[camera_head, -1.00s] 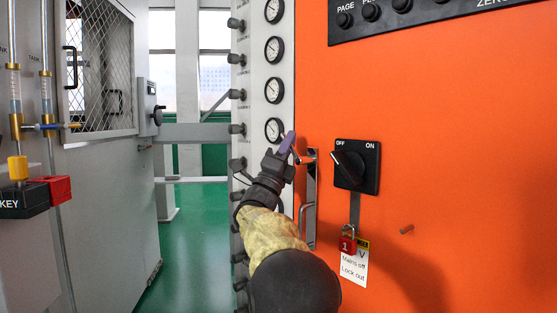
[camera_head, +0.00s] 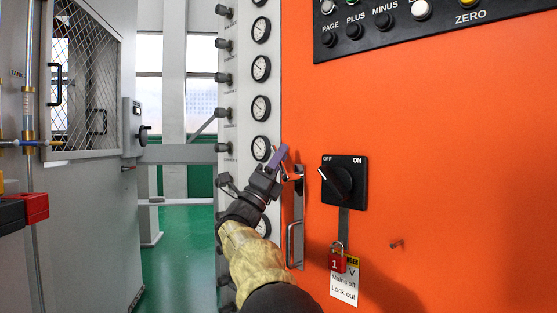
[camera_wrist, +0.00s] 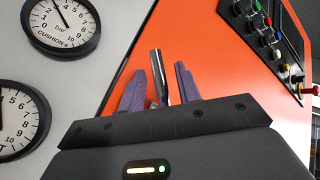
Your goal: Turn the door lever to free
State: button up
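The door lever (camera_head: 299,171) is a small metal lever at the top of the metal plate on the left edge of the orange cabinet (camera_head: 440,150). My gripper (camera_head: 281,155), with purple fingers, reaches up to it from the lower left. In the wrist view a shiny metal bar (camera_wrist: 160,78), apparently the lever, stands between the two fingers of my gripper (camera_wrist: 160,88). Narrow gaps show beside the bar, so the fingers look open around it. Contact with the lever cannot be made out in the head view.
A fixed pull handle (camera_head: 294,244) sits below the lever. A black OFF/ON rotary switch (camera_head: 344,182) with a red padlock (camera_head: 338,263) and tag is to the right. Gauges (camera_head: 261,108) and knobs line the white panel on the left. Green floor (camera_head: 180,250) is open beyond.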

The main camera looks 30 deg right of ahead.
jog(key=shift+a, duration=0.2)
jog(key=shift+a+f, duration=0.15)
jog(key=p+v, duration=0.2)
jog(key=v, duration=1.4)
jog(key=shift+a+f, duration=0.2)
jog(key=shift+f, duration=0.2)
